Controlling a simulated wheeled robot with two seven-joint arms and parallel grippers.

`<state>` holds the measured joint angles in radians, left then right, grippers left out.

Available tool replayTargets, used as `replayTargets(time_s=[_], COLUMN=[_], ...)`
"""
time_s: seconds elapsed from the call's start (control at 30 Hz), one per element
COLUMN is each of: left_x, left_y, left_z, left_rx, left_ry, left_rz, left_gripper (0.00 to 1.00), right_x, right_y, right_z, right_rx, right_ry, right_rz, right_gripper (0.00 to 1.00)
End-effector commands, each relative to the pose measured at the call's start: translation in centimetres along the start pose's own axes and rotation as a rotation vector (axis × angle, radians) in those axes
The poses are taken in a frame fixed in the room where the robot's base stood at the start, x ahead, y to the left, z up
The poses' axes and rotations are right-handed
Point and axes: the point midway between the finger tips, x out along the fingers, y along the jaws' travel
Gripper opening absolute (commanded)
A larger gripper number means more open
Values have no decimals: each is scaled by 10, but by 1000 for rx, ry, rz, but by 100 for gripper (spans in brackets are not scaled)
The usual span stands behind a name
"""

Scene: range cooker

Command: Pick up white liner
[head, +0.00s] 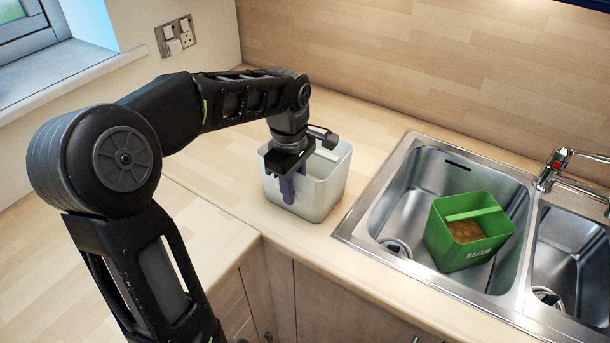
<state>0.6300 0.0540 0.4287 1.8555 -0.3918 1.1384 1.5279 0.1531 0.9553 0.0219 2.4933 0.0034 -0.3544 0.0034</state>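The white liner (323,196) is an open-topped, box-shaped tub standing upright on the wooden worktop, left of the sink. My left gripper (288,188) points down at the liner's near left side, with a purple finger in front of its wall. The wrist hides part of the liner's rim and inside. I cannot tell whether the fingers are closed on the wall or apart. My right gripper is out of view.
A green caddy (456,250) with a crossbar and brown contents stands in the steel sink basin (408,207). A tap (552,168) rises at the right. Sockets (176,37) are on the back left wall. The worktop left of the liner is mostly clear.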

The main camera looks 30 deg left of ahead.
Motion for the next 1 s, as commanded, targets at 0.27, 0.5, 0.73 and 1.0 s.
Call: replayTargets(time_s=[0.27, 0.5, 0.73, 1.0], left_x=[0, 0, 0, 0], left_y=[0, 0, 0, 0], left_z=[0, 0, 0, 0], left_rx=[0, 0, 0, 0], left_ry=[0, 0, 0, 0], left_rz=[0, 0, 0, 0], left_gripper=[28, 15, 0, 0], right_x=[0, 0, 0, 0], right_y=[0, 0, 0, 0], right_z=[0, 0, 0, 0], right_rx=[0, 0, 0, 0], right_ry=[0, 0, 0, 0], right_rz=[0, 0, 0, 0], right_gripper=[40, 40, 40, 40])
